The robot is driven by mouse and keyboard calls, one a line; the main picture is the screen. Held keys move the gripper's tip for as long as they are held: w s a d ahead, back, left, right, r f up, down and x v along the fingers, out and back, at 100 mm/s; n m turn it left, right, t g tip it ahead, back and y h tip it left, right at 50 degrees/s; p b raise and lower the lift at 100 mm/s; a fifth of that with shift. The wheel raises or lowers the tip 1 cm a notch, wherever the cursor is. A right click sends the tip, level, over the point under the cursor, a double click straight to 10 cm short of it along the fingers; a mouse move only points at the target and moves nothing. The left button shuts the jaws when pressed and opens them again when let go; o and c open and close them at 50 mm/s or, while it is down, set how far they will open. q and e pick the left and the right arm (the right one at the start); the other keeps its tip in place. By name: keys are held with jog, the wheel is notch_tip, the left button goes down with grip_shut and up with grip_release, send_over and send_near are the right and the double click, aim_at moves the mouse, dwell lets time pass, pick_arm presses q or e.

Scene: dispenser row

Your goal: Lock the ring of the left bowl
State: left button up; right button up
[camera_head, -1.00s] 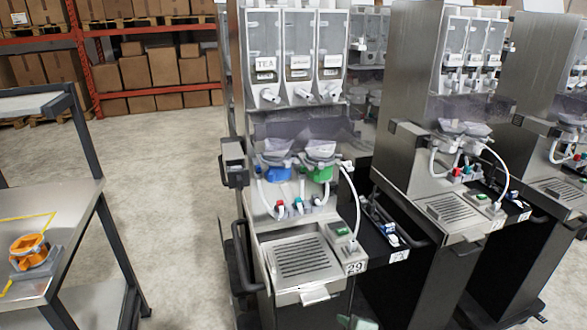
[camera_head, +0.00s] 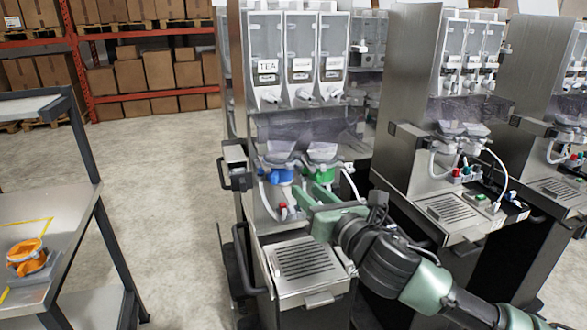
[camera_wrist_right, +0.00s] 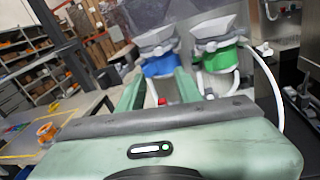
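The left bowl (camera_head: 279,154) is a grey funnel with a blue ring (camera_head: 280,177) under it, on the front of the nearest dispenser. The blue ring also shows in the right wrist view (camera_wrist_right: 160,67). Beside it on the right is a second bowl (camera_head: 322,152) with a green ring (camera_head: 322,173). My right gripper (camera_head: 306,192) is open and empty, just in front of and slightly below the rings. In the right wrist view its two fingers stand apart, with the blue ring beyond and between them. I cannot tell whether they touch it. My left gripper is not in view.
A drip tray (camera_head: 305,262) lies below the bowls, and white hoses (camera_wrist_right: 272,85) hang beside them. More dispensers stand close on the right. A table (camera_head: 45,215) with an orange part (camera_head: 26,256) is at the left. The floor between is clear.

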aim_at(291, 166)
jog(key=shift+w+a+r+n+p, duration=0.35)
jog(key=shift+w+a, duration=0.25)
jog(key=shift+w, duration=0.7)
jog(key=shift+w+a+r+n+p, duration=0.2)
jog(key=shift+w+a+r+n, duration=0.25)
jog(key=shift+w, duration=0.85)
jog(key=shift+w+a+r+n+p, duration=0.25)
jog(key=shift+w+a, duration=0.45)
jog(key=shift+w, duration=0.6)
